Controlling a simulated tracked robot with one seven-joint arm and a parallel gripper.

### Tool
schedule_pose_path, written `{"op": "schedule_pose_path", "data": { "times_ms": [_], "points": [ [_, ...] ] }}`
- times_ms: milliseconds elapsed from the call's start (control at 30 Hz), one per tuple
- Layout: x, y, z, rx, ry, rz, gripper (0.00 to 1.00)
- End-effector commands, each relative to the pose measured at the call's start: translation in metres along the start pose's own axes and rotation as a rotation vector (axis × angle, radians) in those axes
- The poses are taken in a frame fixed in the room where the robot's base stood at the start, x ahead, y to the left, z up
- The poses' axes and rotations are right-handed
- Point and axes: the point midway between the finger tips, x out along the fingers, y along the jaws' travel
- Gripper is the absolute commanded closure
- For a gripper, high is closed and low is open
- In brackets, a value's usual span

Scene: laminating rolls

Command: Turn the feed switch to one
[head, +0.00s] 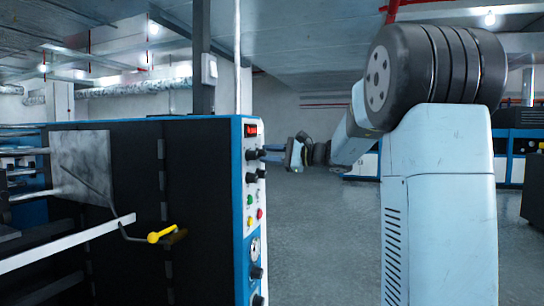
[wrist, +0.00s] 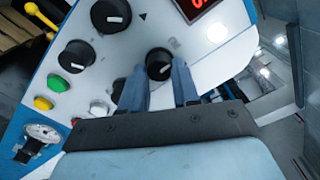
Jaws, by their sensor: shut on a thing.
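A black rotary knob (wrist: 159,62) with a white pointer mark sits on the white control panel (wrist: 205,48). My gripper (wrist: 159,72) has one finger on each side of this knob and is shut on it. The lettering by the knob is too small to read, so I cannot tell its setting or confirm its name. In the head view my gripper (head: 270,153) reaches from the right to the upper part of the panel (head: 239,180), below a red display (head: 251,130). The gripped knob is hard to make out there.
Other black knobs (wrist: 110,15) (wrist: 76,55), a green button (wrist: 57,83), a yellow button (wrist: 43,103) and a gauge (wrist: 40,133) are close by on the panel. A yellow-handled lever (head: 160,236) sticks out from the machine's dark side. The floor (head: 320,240) right of the panel is clear.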

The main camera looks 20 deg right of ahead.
Motion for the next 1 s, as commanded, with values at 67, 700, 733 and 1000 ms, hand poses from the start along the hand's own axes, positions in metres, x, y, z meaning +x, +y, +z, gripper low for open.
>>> {"op": "schedule_pose_path", "data": {
  "times_ms": [67, 700, 733, 1000],
  "points": [
    [0.0029, 0.0039, 0.0017, -0.002, -0.007, 0.009, 1.0],
    [0.0014, 0.0025, 0.0007, -0.004, -0.004, 0.005, 0.44],
    [0.0013, 0.0023, 0.0006, -0.004, -0.004, 0.005, 0.44],
    [-0.0033, 0.0012, 0.0, -0.005, -0.001, 0.002, 0.44]
  ]
}}
